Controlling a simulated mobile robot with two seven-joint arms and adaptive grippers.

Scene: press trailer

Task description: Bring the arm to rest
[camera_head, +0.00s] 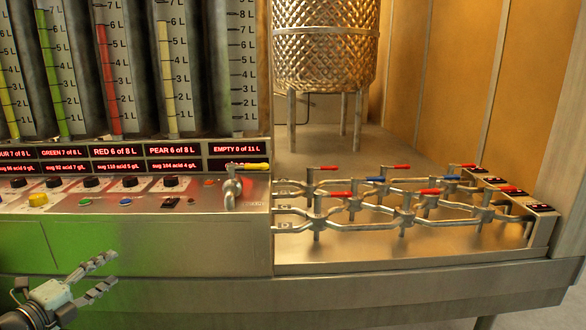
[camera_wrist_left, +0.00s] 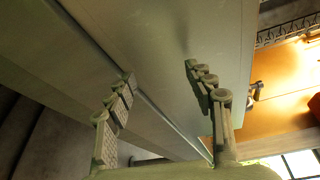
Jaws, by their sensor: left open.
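My left gripper (camera_head: 108,273) is at the lower left of the head view, in front of the panel below the controls. Its two fingers are spread apart with nothing between them. In the left wrist view the open fingers (camera_wrist_left: 163,90) show against a plain grey-green surface, with no object between them. I cannot tell whether the gripper touches the panel. My right gripper is in neither view.
A console with level tubes, red displays (camera_head: 115,151), knobs and a yellow-handled tap (camera_head: 232,185) stands above the gripper. Pipes with red and blue valve handles (camera_head: 375,179) lie to the right on a metal counter (camera_head: 420,254). A dimpled metal tank (camera_head: 325,45) stands behind.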

